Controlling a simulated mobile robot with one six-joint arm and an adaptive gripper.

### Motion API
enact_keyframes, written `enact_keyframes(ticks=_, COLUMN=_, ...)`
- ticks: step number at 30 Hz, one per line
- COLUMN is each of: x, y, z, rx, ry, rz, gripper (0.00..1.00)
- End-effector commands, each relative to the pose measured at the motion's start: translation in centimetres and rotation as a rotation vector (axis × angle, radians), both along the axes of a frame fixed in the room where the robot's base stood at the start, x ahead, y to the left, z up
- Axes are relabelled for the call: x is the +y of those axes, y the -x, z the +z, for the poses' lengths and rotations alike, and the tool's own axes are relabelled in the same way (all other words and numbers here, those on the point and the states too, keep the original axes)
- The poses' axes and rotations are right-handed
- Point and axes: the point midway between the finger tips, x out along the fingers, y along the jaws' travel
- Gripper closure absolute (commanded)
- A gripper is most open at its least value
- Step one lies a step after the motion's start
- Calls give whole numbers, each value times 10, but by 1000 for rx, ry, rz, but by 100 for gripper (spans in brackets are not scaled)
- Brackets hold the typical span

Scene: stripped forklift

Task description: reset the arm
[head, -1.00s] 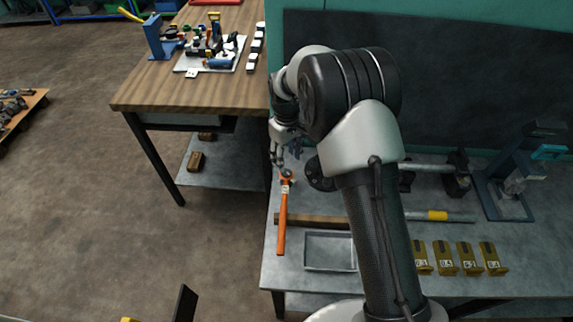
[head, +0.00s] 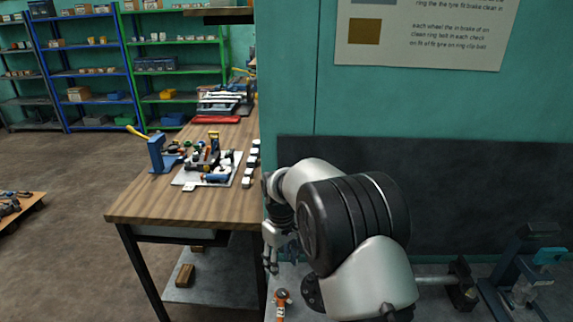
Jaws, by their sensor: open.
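My arm rises from the lower right in the head view and bends at a large black and silver joint. My gripper (head: 271,262) hangs at the left of that joint, pointing down, open and with nothing seen between its fingers. It is above the left end of the grey workbench. The head of an orange-handled hammer (head: 281,298) shows on that bench below the gripper, apart from it. The rest of the hammer is cut off by the lower picture edge.
A wooden table (head: 150,205) with a white board of parts (head: 192,178) and a blue press (head: 157,153) stands at the left. A teal wall (head: 300,80) with a dark panel rises behind my arm. A blue-grey fixture (head: 522,270) stands at the right.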

Motion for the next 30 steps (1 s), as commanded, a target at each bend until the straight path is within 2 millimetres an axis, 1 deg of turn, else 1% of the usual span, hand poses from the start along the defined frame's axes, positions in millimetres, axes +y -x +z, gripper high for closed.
enact_keyframes(ticks=2, x=-7, y=3, z=18, rx=-16, ry=-5, rz=-22, gripper=53)
enact_keyframes(ticks=4, x=-17, y=11, z=41, rx=-36, ry=-11, rz=-55, gripper=53)
enact_keyframes(ticks=5, x=-22, y=16, z=53, rx=-45, ry=-14, rz=-73, gripper=53)
enact_keyframes(ticks=7, x=-37, y=31, z=83, rx=-72, ry=-22, rz=-124, gripper=53)
enact_keyframes(ticks=9, x=-52, y=51, z=112, rx=-98, ry=-31, rz=-178, gripper=53)
enact_keyframes(ticks=11, x=-65, y=69, z=133, rx=-121, ry=-39, rz=-224, gripper=53)
enact_keyframes(ticks=12, x=-73, y=83, z=146, rx=-136, ry=-45, rz=-254, gripper=53)
enact_keyframes(ticks=14, x=-85, y=104, z=164, rx=-159, ry=-53, rz=-300, gripper=53)
enact_keyframes(ticks=15, x=-93, y=118, z=174, rx=-175, ry=-59, rz=-331, gripper=53)
enact_keyframes(ticks=17, x=-104, y=141, z=187, rx=-197, ry=-68, rz=-377, gripper=53)
enact_keyframes(ticks=18, x=-110, y=157, z=194, rx=-213, ry=-73, rz=-406, gripper=53)
enact_keyframes(ticks=20, x=-120, y=181, z=202, rx=-236, ry=-83, rz=-452, gripper=53)
enact_keyframes(ticks=21, x=-126, y=197, z=206, rx=-250, ry=-90, rz=-483, gripper=53)
enact_keyframes(ticks=22, x=-130, y=209, z=208, rx=-262, ry=-94, rz=-504, gripper=53)
enact_keyframes(ticks=23, x=-134, y=221, z=210, rx=-274, ry=-100, rz=-528, gripper=53)
enact_keyframes(ticks=24, x=-139, y=237, z=210, rx=-289, ry=-107, rz=-557, gripper=53)
enact_keyframes(ticks=27, x=-149, y=274, z=208, rx=-325, ry=-123, rz=-628, gripper=53)
enact_keyframes(ticks=30, x=-155, y=302, z=201, rx=-355, ry=-137, rz=-684, gripper=53)
